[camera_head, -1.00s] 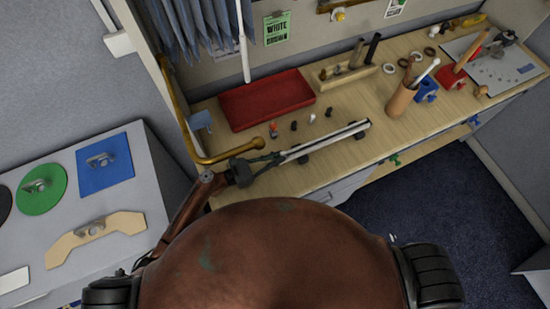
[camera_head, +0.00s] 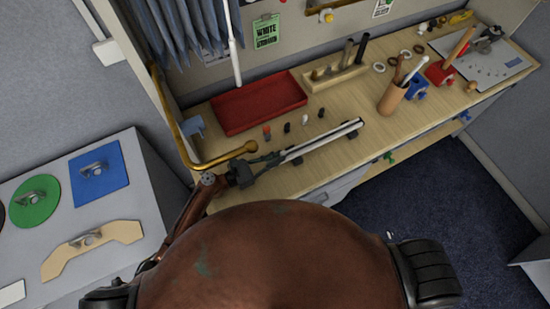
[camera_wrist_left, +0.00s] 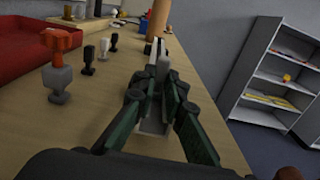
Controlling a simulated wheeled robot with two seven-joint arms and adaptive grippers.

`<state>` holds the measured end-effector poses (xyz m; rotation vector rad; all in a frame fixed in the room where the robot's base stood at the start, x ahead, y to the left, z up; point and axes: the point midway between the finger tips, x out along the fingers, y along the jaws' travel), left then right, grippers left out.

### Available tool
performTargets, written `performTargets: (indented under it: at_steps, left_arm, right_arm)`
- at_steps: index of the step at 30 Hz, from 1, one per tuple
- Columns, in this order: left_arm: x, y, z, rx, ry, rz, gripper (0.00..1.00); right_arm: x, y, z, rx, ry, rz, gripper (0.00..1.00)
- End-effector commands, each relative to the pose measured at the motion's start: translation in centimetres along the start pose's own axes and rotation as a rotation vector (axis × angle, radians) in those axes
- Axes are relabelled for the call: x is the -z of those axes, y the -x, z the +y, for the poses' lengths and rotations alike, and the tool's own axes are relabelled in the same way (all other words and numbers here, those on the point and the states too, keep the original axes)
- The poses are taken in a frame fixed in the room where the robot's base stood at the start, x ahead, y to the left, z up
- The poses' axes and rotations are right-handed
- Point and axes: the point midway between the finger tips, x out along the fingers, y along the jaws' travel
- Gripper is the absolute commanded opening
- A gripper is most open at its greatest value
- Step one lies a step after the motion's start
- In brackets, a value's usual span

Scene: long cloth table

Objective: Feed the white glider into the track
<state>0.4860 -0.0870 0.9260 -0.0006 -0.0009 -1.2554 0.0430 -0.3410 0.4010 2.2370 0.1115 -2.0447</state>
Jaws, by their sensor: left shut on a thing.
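The white glider (camera_head: 305,119) stands upright on the table among a row of small pieces, and it also shows in the left wrist view (camera_wrist_left: 113,42). The track (camera_head: 320,139) is a long pale rail lying along the table near its front edge. My left gripper (camera_head: 246,173) is at the track's near left end. The glider is apart from both track and gripper. My right gripper is not in view.
An orange-topped piece (camera_head: 267,132) and black pieces (camera_head: 287,127) flank the glider. A red tray (camera_head: 258,104), a brass pipe (camera_head: 225,158), a wooden block rack (camera_head: 335,76) and a brush cup (camera_head: 391,99) stand nearby. A green-and-white card (camera_head: 266,32) reads WHITE.

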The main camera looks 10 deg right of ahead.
Motion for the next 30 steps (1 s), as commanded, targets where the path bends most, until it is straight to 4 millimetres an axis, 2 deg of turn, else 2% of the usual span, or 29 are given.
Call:
performTargets:
  at_steps: [30]
  left_arm:
    - [0.0, -2.5, 0.0, 0.0, 0.0, 0.0, 0.0]
  right_arm:
    - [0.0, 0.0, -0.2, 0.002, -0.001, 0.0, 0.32]
